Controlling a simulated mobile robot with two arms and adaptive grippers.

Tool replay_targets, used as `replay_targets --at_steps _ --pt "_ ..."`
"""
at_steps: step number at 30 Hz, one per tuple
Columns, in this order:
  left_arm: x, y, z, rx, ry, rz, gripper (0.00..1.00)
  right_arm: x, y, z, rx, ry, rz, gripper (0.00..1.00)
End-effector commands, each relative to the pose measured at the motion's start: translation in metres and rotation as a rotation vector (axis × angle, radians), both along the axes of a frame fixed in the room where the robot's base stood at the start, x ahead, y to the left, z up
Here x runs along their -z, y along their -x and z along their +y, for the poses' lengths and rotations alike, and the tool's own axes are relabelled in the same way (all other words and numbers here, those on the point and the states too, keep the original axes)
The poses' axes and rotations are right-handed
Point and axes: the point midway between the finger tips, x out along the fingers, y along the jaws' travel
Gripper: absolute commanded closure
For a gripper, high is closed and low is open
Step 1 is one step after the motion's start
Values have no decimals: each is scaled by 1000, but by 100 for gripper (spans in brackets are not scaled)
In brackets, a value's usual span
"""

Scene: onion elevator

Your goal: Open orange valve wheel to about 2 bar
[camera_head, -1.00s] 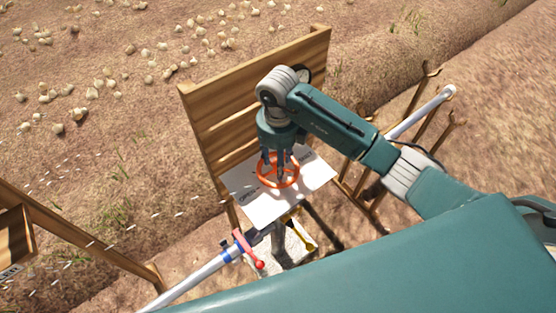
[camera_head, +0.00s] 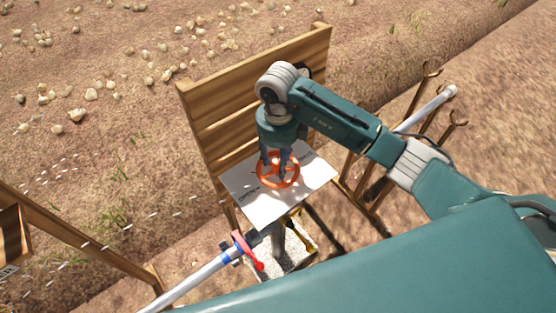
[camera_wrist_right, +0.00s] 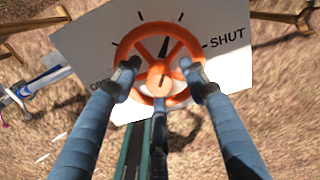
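The orange valve wheel (camera_head: 278,184) lies over a white plate (camera_head: 262,208) on a wooden stand; its rim, spokes and hub show in the right wrist view (camera_wrist_right: 192,54). The plate reads "SHUT" at right, with a partly hidden word at left, in the wrist view. A black pointer (camera_wrist_right: 165,47) shows near the hub. My right gripper (camera_head: 278,170) points down at the wheel. Its two fingers stand apart on either side of the hub, tips within the rim; I cannot tell if they touch spokes. My left gripper is out of view.
A wooden slatted back (camera_head: 215,117) stands behind the plate. A pipe with a red lever (camera_head: 247,250) is in front. Forked wooden posts (camera_head: 428,82) hold a white pipe at right. Another wooden frame (camera_head: 80,240) is at left. Soil with onions lies behind.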

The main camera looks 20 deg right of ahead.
Motion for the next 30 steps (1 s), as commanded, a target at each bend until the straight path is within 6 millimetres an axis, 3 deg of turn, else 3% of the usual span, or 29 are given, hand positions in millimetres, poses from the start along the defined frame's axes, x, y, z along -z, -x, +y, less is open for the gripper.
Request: replay_targets --at_steps 8,21,30 --pt "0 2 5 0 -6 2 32 -9 -1 0 0 -1 -3 57" --pt "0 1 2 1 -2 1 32 -96 -1 0 0 0 -4 57" --pt "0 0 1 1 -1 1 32 -120 0 0 0 0 0 57"
